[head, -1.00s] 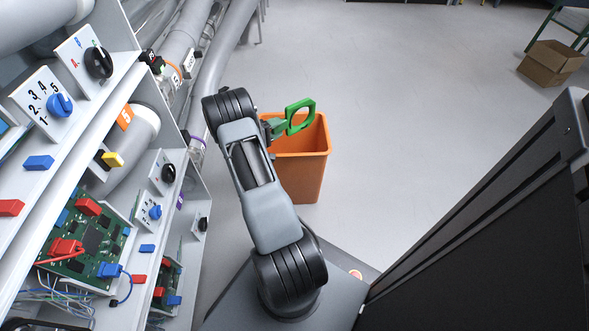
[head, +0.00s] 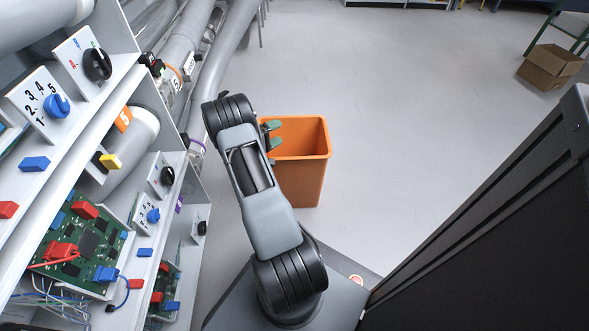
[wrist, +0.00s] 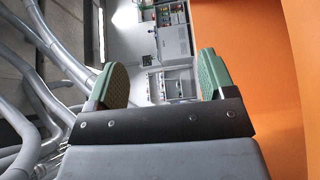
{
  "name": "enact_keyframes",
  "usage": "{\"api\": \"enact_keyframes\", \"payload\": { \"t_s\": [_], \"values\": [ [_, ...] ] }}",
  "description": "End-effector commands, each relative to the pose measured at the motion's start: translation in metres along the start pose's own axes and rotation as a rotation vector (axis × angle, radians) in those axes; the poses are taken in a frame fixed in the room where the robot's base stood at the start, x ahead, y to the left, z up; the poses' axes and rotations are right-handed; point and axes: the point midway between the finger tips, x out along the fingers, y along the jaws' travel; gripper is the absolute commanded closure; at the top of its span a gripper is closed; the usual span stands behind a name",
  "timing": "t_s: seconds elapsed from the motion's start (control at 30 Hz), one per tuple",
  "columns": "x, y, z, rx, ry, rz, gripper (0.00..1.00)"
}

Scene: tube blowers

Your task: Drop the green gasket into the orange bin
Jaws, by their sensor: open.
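The orange bin (head: 300,180) stands on the floor just right of my arm's end in the head view. Its orange wall (wrist: 262,50) fills the right side of the wrist view. My gripper (head: 274,135) is open and empty over the bin's left part, its two green-padded fingers apart. In the wrist view the gripper (wrist: 160,85) shows its pads well apart with nothing between them. The green gasket is not visible in either view now; the bin's floor is largely hidden from the head camera.
A rack of panels (head: 90,180) with knobs, switches and circuit boards stands on the left. Grey pipes (head: 205,60) run behind it. A cardboard box (head: 550,66) sits far right. The floor right of the bin is clear.

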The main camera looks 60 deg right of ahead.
Motion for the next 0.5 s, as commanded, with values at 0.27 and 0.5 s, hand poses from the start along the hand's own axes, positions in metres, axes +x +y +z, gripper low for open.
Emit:
{"api": "enact_keyframes", "payload": {
  "t_s": [0.27,0.5],
  "values": [
    [-0.043,0.003,-0.001,-0.002,0.005,0.0,0.24],
    [-0.087,0.003,-0.001,-0.001,0.004,0.001,0.24]
  ]
}}
